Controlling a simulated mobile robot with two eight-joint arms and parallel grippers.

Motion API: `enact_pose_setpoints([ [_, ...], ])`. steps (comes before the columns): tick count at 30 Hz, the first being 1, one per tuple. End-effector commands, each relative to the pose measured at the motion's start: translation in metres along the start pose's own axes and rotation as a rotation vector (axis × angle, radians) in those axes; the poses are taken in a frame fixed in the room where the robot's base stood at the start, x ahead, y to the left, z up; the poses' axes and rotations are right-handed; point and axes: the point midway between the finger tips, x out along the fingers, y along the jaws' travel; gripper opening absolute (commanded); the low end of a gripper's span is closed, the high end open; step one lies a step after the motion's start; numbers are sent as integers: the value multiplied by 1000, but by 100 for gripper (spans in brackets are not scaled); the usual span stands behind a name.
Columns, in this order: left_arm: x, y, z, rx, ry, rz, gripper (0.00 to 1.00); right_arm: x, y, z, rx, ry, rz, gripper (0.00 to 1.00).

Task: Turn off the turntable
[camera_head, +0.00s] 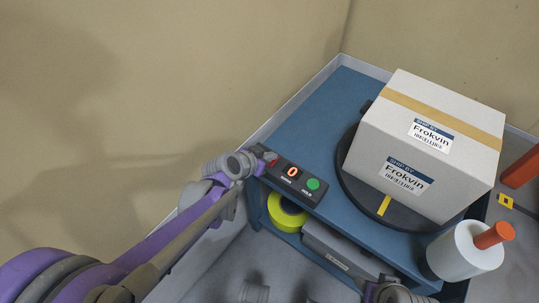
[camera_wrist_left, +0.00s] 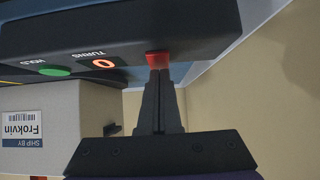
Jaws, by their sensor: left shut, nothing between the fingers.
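The turntable (camera_head: 353,188) is a dark round disc with a yellow mark, on a blue bench, and carries a white box (camera_head: 430,135) labelled Frokvin. The control panel (camera_head: 305,176) at the bench's front left has a display (camera_head: 292,171) reading 0, a green HOLD button (camera_head: 313,184) and a red switch (camera_wrist_left: 157,59). My left gripper (camera_head: 268,157) is at the panel's left end. In the left wrist view, its closed, empty fingertips (camera_wrist_left: 158,72) are right at the red switch; whether they touch it I cannot tell. My right gripper is not clearly seen.
A white roll with an orange handle (camera_head: 465,250) stands at the bench's right front. A yellow-green tape roll (camera_head: 287,212) and a grey box (camera_head: 345,252) sit on the shelf below. A raised grey rim (camera_head: 300,98) edges the bench along the wall.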

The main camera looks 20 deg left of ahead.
Motion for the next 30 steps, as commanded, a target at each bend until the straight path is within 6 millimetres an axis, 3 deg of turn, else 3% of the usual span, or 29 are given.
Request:
enact_pose_setpoints([
  [13,5,0,2,0,0,0,0,-2,0,0,0,0,0,62],
  [30,14,0,-12,0,0,0,0,-6,0,-1,0,1,0,62],
])
